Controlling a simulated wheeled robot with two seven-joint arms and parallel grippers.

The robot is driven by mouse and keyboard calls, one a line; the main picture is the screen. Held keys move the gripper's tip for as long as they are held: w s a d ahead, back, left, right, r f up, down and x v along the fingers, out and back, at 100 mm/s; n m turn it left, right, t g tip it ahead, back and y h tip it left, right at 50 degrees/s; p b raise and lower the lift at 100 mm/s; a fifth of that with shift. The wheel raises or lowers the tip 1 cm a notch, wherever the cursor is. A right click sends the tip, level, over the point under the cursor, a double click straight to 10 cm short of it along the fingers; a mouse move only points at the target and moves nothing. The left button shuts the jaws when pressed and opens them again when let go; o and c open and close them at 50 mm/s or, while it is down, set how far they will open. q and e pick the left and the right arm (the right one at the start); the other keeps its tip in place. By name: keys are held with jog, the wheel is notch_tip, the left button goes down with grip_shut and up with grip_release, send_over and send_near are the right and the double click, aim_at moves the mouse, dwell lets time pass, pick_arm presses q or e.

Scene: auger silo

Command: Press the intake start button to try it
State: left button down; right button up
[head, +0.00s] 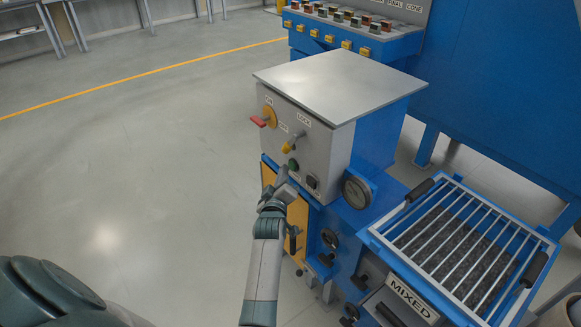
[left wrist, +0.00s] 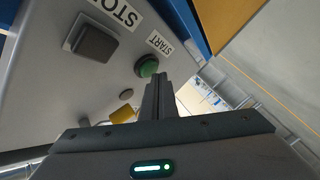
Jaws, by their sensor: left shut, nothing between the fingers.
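The green start button (head: 293,164) is on the front panel of the grey control box (head: 330,130). In the left wrist view the round green button (left wrist: 147,66) sits beside a START label (left wrist: 160,43). My left gripper (head: 281,178) is shut and empty, just in front of the panel below the button. In the left wrist view the shut fingers (left wrist: 158,92) end close beside the green button; I cannot tell whether they touch it. My right gripper is not in view.
The dark square stop button (left wrist: 96,42) is beside the start button. A yellow knob (head: 288,147) and a red-handled switch (head: 259,121) are higher on the panel. A barred hopper (head: 400,203) marked MIXED stands right. Open floor (head: 130,160) lies left.

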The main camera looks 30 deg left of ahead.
pick_arm(q)
jog(key=shift+w+d, duration=0.2)
jog(key=shift+w, duration=0.25)
dwell(1.1)
jog(key=shift+s, duration=0.15)
jog(key=shift+s+a+p, duration=0.35)
jog(key=shift+s+p, duration=0.2)
jog(key=shift+s, duration=0.15)
jog(key=shift+s, duration=0.1)
jog(key=s+p, duration=0.1)
jog(key=s+a, duration=0.1)
jog(key=s, duration=0.1)
jog(key=s+a+p, duration=0.1)
jog(key=shift+s+p, duration=0.2)
jog(key=shift+p, duration=0.1)
dwell(0.6)
